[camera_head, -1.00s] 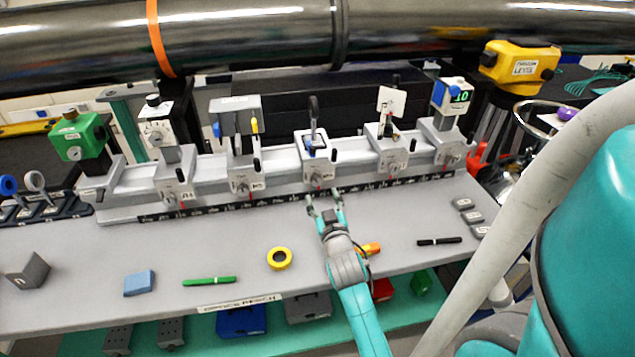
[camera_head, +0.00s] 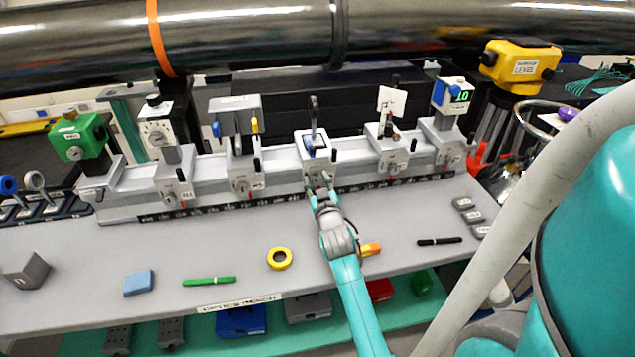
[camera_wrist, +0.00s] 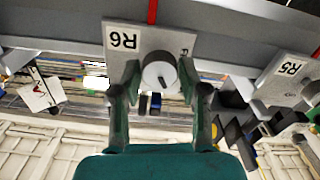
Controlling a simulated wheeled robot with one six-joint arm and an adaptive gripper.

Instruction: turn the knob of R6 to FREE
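The R6 carrier (camera_head: 317,172) is the grey block on the rail in front of my arm. In the wrist view its plate (camera_wrist: 112,62) carries an R6 label and a round grey knob (camera_wrist: 160,72) with a dark slot mark. A partly hidden label beginning with F is beside the knob. My gripper (camera_head: 321,189) is at the front of this carrier. In the wrist view my gripper (camera_wrist: 160,68) is open, with one fingertip on each side of the knob and small gaps visible. Whether the fingertips reach past the knob's face cannot be told.
The R5 carrier (camera_wrist: 280,75) stands beside R6 in the wrist view. Other carriers line the rail (camera_head: 280,174). A yellow tape ring (camera_head: 280,258), a green pen (camera_head: 209,281) and a black pen (camera_head: 440,241) lie on the bench. A large pipe (camera_head: 250,38) crosses above.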

